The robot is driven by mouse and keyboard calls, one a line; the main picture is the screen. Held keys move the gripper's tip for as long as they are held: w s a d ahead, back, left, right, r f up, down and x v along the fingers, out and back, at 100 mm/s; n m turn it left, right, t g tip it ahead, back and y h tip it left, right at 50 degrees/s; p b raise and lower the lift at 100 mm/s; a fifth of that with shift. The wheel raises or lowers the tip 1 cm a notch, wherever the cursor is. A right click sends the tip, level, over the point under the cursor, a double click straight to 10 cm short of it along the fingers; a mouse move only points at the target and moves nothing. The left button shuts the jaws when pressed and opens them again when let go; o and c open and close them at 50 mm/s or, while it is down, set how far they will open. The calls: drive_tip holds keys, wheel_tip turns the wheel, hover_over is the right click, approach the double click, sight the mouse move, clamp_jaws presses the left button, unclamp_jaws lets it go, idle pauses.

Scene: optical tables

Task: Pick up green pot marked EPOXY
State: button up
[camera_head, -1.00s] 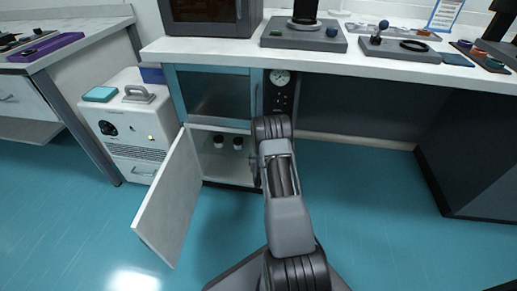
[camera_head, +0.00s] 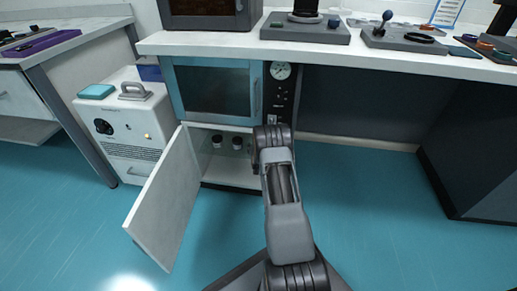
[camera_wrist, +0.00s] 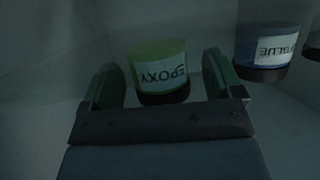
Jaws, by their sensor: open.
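The green pot marked EPOXY (camera_wrist: 160,72) stands in the dim cupboard in the wrist view, its label upside down in the picture. My gripper (camera_wrist: 160,64) is open, with one finger on each side of the pot. The left finger looks a little apart from it, and contact on the right is hard to tell. In the head view my arm hides the gripper. Two small dark-lidded pots (camera_head: 217,141) and (camera_head: 238,143) show inside the open cupboard there, their labels unreadable.
The cupboard door (camera_head: 165,200) stands open at the left. The worktop (camera_head: 400,55) overhangs the cupboard.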

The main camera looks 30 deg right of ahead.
drive_tip(key=shift+c, duration=0.2)
drive_tip(key=c, duration=1.1)
drive_tip(key=shift+r, duration=0.15)
